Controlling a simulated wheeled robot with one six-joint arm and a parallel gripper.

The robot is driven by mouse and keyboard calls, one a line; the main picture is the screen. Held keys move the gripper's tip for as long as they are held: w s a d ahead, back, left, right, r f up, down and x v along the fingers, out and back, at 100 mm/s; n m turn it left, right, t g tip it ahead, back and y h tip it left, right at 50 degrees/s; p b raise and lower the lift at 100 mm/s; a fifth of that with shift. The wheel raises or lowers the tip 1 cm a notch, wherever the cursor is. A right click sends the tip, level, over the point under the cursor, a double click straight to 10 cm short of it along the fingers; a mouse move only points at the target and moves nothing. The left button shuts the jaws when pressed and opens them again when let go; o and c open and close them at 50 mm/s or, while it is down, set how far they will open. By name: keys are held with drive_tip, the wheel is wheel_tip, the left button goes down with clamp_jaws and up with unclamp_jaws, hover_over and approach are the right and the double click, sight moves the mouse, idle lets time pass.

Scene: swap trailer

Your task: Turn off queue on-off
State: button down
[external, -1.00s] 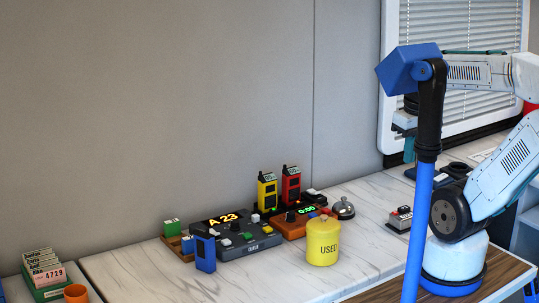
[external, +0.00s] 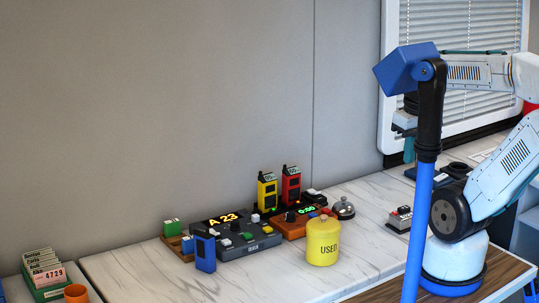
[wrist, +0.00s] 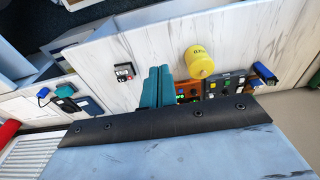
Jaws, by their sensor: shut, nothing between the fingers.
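The dark grey queue console (external: 246,243) sits on the marble counter with a lit orange "A 23" display (external: 223,219). It carries several coloured buttons and switches on top, and the text on its front is too small to read surely. It also shows in the wrist view (wrist: 217,85), right of my gripper. My gripper (wrist: 158,68) has teal fingers, shut and empty, held above the counter. In the external view my gripper (external: 409,150) is at the right, partly behind a blue and black part, well away from the console. Which control is the on-off switch cannot be told.
An orange console (external: 292,229) with a green display adjoins it. A yellow "USED" canister (external: 323,243) stands in front of it, and a blue handset (external: 205,254) stands at the grey console's left. Yellow (external: 267,193) and red (external: 291,187) radios stand behind. A bell (external: 343,209) is to the right.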

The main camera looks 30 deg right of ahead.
drive_tip(key=w+a+f, duration=0.3)
drive_tip(key=w+a, duration=0.7)
drive_tip(key=w, duration=0.2)
drive_tip(key=w+a+f, duration=0.4)
drive_tip(key=w+a, duration=0.6)
drive_tip(key=w, duration=0.3)
drive_tip(key=w+a+f, duration=0.4)
drive_tip(key=w+a, duration=0.7)
drive_tip(key=w, duration=0.2)
drive_tip(key=shift+f, duration=0.25)
drive_tip(key=shift+a, duration=0.1)
